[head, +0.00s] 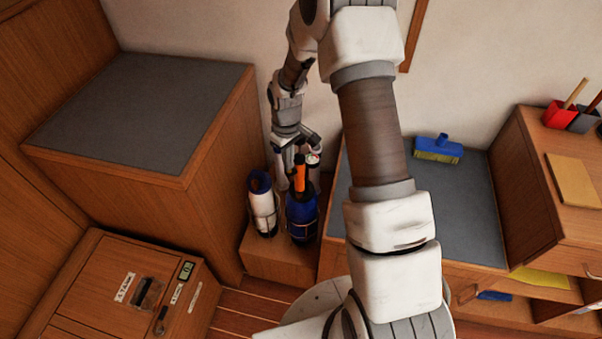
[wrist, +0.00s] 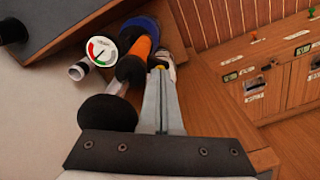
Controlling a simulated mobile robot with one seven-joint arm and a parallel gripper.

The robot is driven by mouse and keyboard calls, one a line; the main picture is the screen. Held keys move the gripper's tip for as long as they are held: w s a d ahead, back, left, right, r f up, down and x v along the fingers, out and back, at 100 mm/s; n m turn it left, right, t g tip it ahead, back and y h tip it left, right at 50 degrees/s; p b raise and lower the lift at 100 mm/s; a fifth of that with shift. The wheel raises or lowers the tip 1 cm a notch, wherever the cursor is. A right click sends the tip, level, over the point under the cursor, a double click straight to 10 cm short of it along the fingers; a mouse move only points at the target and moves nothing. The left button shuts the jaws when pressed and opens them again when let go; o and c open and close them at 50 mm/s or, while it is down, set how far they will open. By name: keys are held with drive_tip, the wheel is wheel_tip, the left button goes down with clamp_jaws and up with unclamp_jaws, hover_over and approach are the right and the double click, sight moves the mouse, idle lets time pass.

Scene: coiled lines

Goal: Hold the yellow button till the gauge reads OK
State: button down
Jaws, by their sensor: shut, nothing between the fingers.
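A blue canister (head: 302,217) with an orange part (head: 299,176) on top stands on a low wooden ledge; its blue body (wrist: 140,27) and orange part (wrist: 143,50) also show in the wrist view. A round white gauge (wrist: 102,51) with red and green zones and a thin needle sits beside the orange part; the needle's exact reading is too small to tell. A speck of yellow, likely the yellow button (wrist: 162,67), shows at my fingertips, mostly hidden. My gripper (wrist: 160,72) is shut and empty, its tips at that speck; whether they press it I cannot tell.
A white bottle with a blue top (head: 262,207) stands just left of the canister. A tall wooden cabinet with a grey top (head: 140,105) is at the left. A grey counter (head: 455,200) with a blue brush (head: 437,149) is at the right.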

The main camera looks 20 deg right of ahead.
idle(0.5)
drive_tip(key=shift+r+p, duration=0.55)
drive_tip(key=shift+r, duration=0.3)
drive_tip(key=shift+r+p, duration=1.6)
drive_tip(key=shift+r, duration=0.9)
